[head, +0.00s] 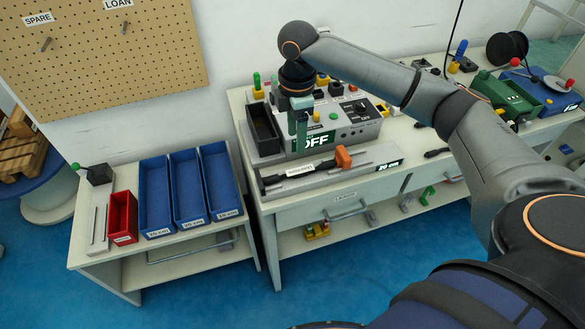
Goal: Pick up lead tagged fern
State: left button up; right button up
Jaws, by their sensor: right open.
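My right gripper (299,122) comes in from the upper right and points down over the front of the grey test unit (352,128), beside a black open bin (263,130). Its fingers are small in view, with nothing clearly held between them. A dark rod-shaped piece with an orange end block (343,157) lies on the grey tray at the front of the bench, with a white label too small to read. I cannot make out a tag reading fern. Green pieces show at the back left (257,81) and on the lower shelf (427,195). My left gripper is out of view.
Blue bins (188,187) and a red bin (122,217) stand on the low side table at left. A green device (507,95) and a blue case (545,95) stand on the bench at right. A pegboard (105,55) is on the wall. Blue floor lies in front.

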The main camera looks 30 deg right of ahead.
send_over(299, 171)
jog(key=f, duration=0.7)
jog(key=shift+a, duration=0.35)
jog(key=shift+w+d+f, duration=0.1)
jog(key=shift+d+f, duration=0.1)
jog(key=shift+f, duration=1.15)
jog(key=shift+d+f, duration=0.15)
jog(key=shift+f, duration=1.2)
jog(key=shift+c, duration=0.3)
grip_shut()
